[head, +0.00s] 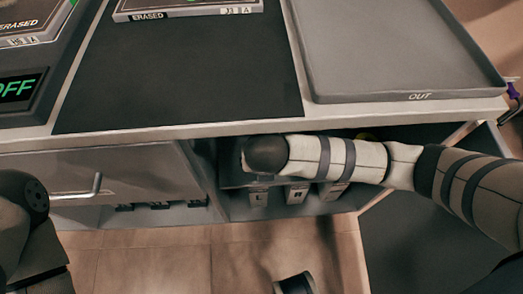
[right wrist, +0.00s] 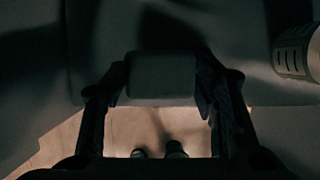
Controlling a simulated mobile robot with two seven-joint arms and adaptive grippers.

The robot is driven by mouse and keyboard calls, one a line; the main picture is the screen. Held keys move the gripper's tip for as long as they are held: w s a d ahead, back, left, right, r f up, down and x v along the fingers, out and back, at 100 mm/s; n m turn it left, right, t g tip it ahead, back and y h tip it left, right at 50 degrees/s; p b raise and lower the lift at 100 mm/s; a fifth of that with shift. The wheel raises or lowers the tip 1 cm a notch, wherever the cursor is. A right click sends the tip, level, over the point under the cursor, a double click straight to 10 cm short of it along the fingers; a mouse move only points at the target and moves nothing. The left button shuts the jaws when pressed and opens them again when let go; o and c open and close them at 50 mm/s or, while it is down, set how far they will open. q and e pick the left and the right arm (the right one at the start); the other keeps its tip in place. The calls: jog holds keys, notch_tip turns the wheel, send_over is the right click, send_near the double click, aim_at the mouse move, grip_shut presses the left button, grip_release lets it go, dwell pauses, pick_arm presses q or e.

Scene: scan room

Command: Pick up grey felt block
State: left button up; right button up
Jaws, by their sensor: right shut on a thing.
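My right gripper (right wrist: 161,92) shows in the right wrist view, with one dark finger on each side of a grey felt block (right wrist: 162,72). It is shut on the block, which looks dark in the dim light. In the head view my right arm reaches in from the right, under the counter edge, into an open compartment (head: 235,208). The gripper and the block are hidden there. My left gripper is not in view; only part of the left arm shows at the lower left.
The counter (head: 190,127) lies above my right arm, with a dark mat (head: 190,70) and a grey OUT tray (head: 400,60). A closed drawer (head: 95,170) with a handle is on the left. A pale slotted cylinder (right wrist: 293,52) is right of the gripper.

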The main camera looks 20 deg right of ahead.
jog(key=s+a+p, duration=0.1)
jog(key=s+a, duration=0.3)
jog(key=s, duration=1.1)
jog(key=shift+a, duration=0.15)
jog(key=shift+o, duration=0.6)
jog(key=shift+w, duration=0.15)
jog(key=shift+c, duration=0.5)
